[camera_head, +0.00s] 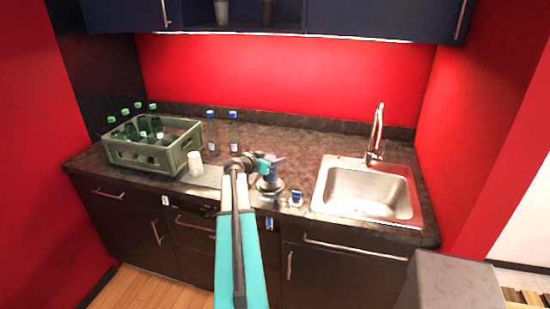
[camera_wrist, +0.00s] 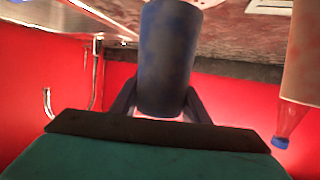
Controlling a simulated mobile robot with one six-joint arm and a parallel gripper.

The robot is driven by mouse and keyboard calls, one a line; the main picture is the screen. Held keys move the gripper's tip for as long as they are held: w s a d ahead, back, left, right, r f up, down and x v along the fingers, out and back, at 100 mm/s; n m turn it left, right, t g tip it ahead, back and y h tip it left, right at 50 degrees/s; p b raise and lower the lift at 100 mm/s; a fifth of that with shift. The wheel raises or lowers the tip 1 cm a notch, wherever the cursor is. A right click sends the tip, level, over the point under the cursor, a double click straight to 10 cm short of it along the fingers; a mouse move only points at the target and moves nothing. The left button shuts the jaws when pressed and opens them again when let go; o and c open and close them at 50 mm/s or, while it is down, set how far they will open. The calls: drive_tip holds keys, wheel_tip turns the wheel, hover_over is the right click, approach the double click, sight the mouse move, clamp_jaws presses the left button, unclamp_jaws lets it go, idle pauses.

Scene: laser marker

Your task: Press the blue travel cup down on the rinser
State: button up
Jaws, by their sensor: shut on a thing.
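The blue travel cup (camera_head: 278,163) is in my gripper (camera_head: 266,164), above the counter left of the sink. In the wrist view the dark blue cup (camera_wrist: 168,55) fills the middle, with the dark fingers of my gripper (camera_wrist: 160,103) closed on either side of it. A round metallic piece that looks like the rinser (camera_head: 270,186) sits on the counter just below the cup. I cannot tell whether the cup touches it, and the wrist view does not show the rinser clearly.
The sink (camera_head: 366,190) with its tap (camera_head: 376,135) is to the right. A green bottle crate (camera_head: 150,158), a pale cup (camera_head: 195,165) and two blue-capped bottles (camera_head: 234,132) stand to the left. A small blue-and-white item (camera_head: 296,198) is near the front edge.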

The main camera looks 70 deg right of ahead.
drive_tip(key=shift+f+b, duration=0.8)
drive_tip(key=shift+b, duration=0.1)
drive_tip(key=shift+b, duration=0.9)
